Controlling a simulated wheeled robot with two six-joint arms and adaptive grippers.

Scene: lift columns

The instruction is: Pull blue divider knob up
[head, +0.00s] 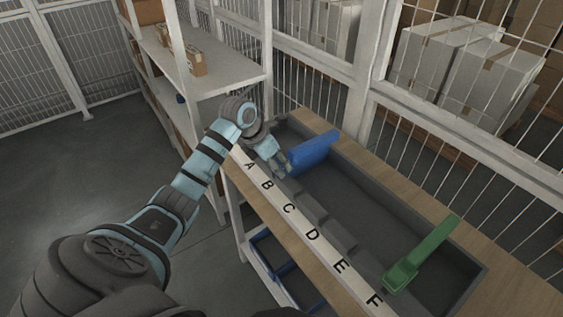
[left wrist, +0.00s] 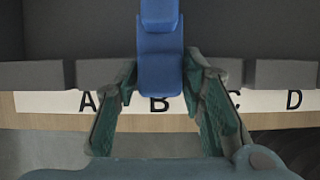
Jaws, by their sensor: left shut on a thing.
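The blue divider (head: 315,150) stands across the grey bin near its far left end. Its blue knob (left wrist: 160,75) sits at the front edge above the letter B in the left wrist view. My left gripper (head: 279,163) reaches the knob from the front side of the bin. In the left wrist view its two green-grey fingers (left wrist: 160,88) stand on either side of the knob and are shut on it. In the head view the gripper hides most of the knob. My right gripper is not in view.
A green divider (head: 425,255) crosses the bin near the letter F. A white label strip (head: 298,228) with letters runs along the front edge, beside grey notched blocks (head: 315,208). A shelf with boxes (head: 195,62) stands at the back left. Wire mesh fencing is behind the bin.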

